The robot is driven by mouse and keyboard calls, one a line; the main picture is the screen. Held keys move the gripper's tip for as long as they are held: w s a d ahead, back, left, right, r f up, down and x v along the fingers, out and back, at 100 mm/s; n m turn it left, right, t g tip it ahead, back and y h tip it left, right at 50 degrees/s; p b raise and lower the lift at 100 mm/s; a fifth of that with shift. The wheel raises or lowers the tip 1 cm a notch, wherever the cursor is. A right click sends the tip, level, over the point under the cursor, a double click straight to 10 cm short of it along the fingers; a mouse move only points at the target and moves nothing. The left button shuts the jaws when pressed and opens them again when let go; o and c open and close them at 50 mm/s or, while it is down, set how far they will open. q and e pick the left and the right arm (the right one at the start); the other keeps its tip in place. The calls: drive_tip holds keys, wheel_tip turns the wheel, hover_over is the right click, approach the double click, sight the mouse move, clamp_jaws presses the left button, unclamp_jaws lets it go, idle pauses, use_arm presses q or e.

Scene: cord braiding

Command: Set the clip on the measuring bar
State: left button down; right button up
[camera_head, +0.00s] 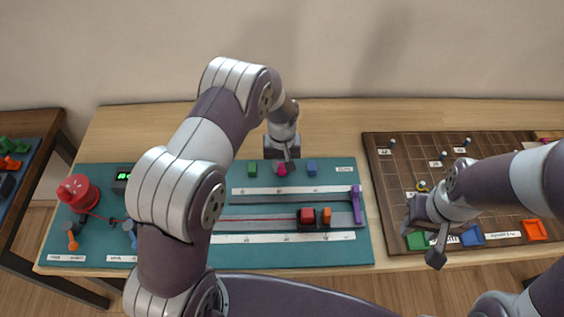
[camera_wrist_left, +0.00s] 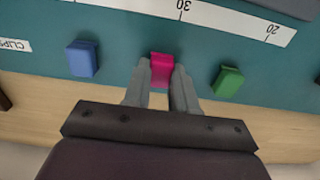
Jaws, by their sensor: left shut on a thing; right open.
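My left gripper (camera_head: 281,164) is shut on a pink clip (camera_wrist_left: 161,70) at the back of the teal mat. The pink clip also shows in the head view (camera_head: 282,171) below the fingers. A blue clip (camera_head: 311,166) and a green clip (camera_head: 252,170) stand apart on either side of it. The measuring bar (camera_head: 290,190) is a pale scaled strip in front of the clips; its numbers 30 and 20 show in the left wrist view (camera_wrist_left: 215,14). My right gripper (camera_head: 424,236) is open and empty above the front edge of the brown board.
A red spool (camera_head: 77,192) stands at left. The brown board (camera_head: 400,180) with pegs is at right. My left arm hides part of the mat.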

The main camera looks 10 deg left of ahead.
sight(281, 167)
use_arm(q)
drive_tip(key=c, duration=0.9)
unclamp_jaws()
drive_tip(key=shift+r, duration=0.25)
wheel_tip(281, 167, up, 12)
drive_tip(key=b, duration=0.1)
drive_tip(key=s+a+r+m, duration=0.1)
drive_tip(key=s+a, duration=0.1)
drive_tip(key=s, duration=0.7)
drive_tip(key=s+a+r+m+t, duration=0.1)
drive_tip(key=s+a+m, duration=0.1)
drive_tip(key=s, duration=0.8)
drive_tip(key=shift+a+r, duration=0.15)
drive_tip(key=shift+r, duration=0.25)
